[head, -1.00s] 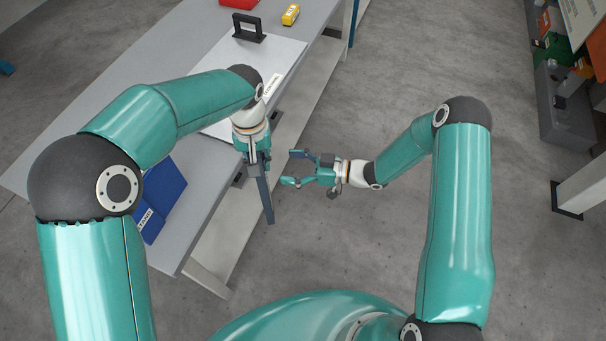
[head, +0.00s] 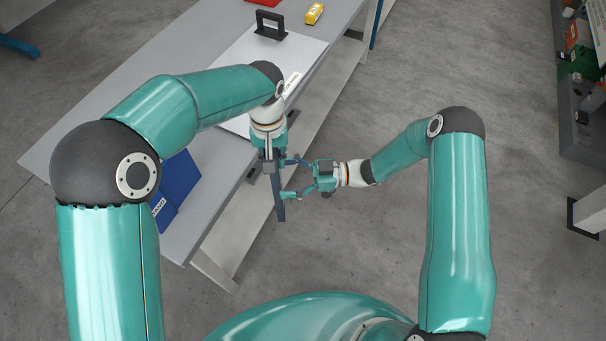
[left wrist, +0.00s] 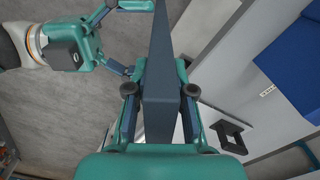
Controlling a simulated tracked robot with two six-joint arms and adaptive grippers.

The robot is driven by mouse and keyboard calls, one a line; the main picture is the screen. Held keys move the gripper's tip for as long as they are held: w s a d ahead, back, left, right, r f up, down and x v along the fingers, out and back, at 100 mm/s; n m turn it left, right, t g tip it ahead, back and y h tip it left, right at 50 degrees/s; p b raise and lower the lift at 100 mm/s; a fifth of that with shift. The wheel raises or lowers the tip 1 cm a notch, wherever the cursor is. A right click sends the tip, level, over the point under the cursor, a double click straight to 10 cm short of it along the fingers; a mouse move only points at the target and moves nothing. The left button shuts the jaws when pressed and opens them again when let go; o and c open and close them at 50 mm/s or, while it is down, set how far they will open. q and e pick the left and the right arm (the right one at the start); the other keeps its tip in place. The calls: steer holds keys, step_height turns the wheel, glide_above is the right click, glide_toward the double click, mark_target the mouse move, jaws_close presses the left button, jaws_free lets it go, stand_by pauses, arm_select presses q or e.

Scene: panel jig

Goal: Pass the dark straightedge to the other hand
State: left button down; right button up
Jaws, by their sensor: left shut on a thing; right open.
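The dark straightedge (head: 280,208) hangs down in the head view from my left gripper (head: 272,165), which is shut on it beside the bench's right edge. In the left wrist view the long dark bar (left wrist: 160,60) runs up from between the left finger pads. My right gripper (head: 288,178) is open, with its fingers pointing left toward the straightedge. Its fingertips are close to the bar; whether they touch it cannot be told. The right gripper also shows at the upper left of the left wrist view (left wrist: 138,38). The upper end of the straightedge is hidden by the left gripper.
The grey bench (head: 112,130) carries a pale panel (head: 243,62) with a black handle (head: 269,24). A blue bin (head: 181,186) lies near its front, and a yellow object (head: 314,13) stands at the back. Open floor lies right of the bench.

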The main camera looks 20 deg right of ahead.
arm_select(q)
steer(key=shift+r, duration=0.1)
arm_select(e)
steer(key=shift+w+a, duration=0.2)
steer(key=shift+a, duration=0.75)
steer(key=shift+w+a, duration=0.15)
steer(key=shift+a, duration=0.75)
steer(key=shift+c, duration=0.3)
jaws_close()
arm_select(q)
steer(key=c, duration=0.9)
jaws_free()
arm_select(e)
steer(key=shift+r, duration=0.1)
